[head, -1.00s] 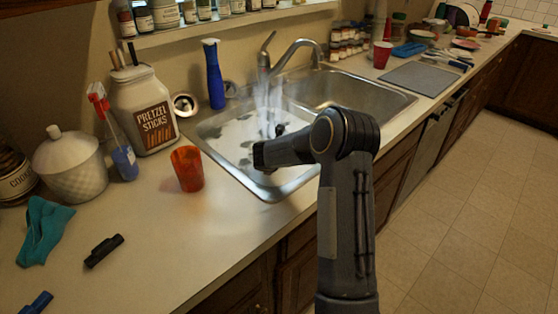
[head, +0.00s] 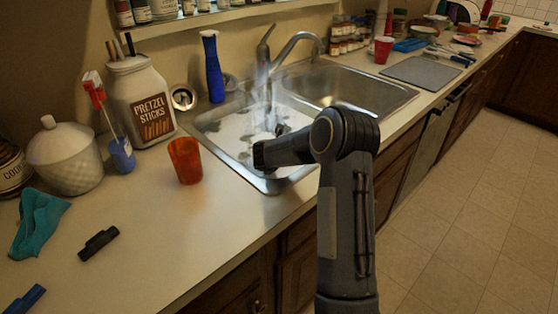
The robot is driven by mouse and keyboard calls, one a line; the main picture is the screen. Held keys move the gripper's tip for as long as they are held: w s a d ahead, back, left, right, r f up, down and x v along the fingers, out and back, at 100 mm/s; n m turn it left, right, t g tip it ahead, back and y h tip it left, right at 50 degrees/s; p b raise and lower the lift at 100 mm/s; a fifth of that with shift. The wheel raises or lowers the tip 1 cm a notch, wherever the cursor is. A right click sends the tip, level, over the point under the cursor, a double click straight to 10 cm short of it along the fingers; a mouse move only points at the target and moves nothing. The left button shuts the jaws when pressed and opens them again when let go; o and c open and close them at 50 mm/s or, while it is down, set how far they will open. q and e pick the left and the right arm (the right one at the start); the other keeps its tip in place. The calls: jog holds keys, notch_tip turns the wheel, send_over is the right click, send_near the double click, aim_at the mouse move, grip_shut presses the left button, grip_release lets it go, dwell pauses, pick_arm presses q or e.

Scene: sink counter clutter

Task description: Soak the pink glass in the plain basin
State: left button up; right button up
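No clearly pink glass shows in the head view. An orange-red see-through glass (head: 185,161) stands upright on the counter, left of the sink. The right basin (head: 350,90) is bare steel and looks empty where it shows. The left basin (head: 215,120) holds whitish foamy water with dark patches, with pale steam or spray above it. My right arm reaches up from the bottom to the left basin. My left gripper is out of view.
The faucet (head: 290,48) stands behind the basins. A blue bottle (head: 212,68), pretzel jar (head: 140,102), spray bottle (head: 115,140) and white canister (head: 65,158) line the back. A teal cloth (head: 38,222) and black object (head: 99,244) lie left.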

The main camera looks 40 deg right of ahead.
jog(key=shift+f+b, duration=0.3)
jog(key=o, duration=1.3)
jog(key=shift+a, duration=0.1)
jog(key=shift+v, duration=3.85)
jog(key=shift+r, duration=0.15)
